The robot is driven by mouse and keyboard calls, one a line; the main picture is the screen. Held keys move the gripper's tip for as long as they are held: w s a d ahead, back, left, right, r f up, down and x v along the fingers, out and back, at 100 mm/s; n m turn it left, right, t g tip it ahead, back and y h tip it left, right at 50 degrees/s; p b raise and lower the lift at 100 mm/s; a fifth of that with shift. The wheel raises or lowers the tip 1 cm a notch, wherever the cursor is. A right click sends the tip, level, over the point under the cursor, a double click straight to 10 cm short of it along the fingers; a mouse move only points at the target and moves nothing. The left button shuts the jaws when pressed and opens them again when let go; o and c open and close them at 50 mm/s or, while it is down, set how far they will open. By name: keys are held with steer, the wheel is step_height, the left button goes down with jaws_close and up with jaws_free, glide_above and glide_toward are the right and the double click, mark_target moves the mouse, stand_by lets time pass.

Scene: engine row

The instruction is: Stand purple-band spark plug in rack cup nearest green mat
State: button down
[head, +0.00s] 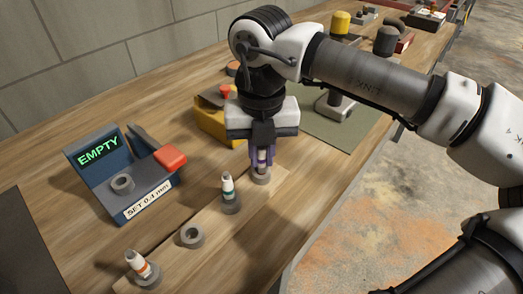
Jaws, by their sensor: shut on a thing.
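My gripper (262,160) points down and is shut on a pale spark plug (262,154), with purple showing between and beside the fingers. The plug is upright, its lower end at the grey rack cup (262,178) nearest the green mat (347,128). I cannot tell whether it rests fully in the cup; the fingers hide part of it. The wooden rack strip (210,222) also holds a teal-band plug (228,187) standing in a cup, an empty cup (191,236), and an orange-band plug (138,263) leaning in the front cup.
A blue gauge stand (100,172) reads EMPTY, with a red lever (170,157) and an empty ring (122,184). A yellow block (214,122) stands just behind my gripper. Capped tools stand on and beyond the mat. The table's right edge runs close to the rack.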

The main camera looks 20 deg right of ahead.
steer(key=c, duration=1.3)
jaws_free()
steer(key=shift+r, duration=0.1)
step_height(320, 180, up, 14)
steer(key=p, duration=0.8)
steer(key=shift+f+p, duration=0.2)
steer(key=shift+p, duration=0.1)
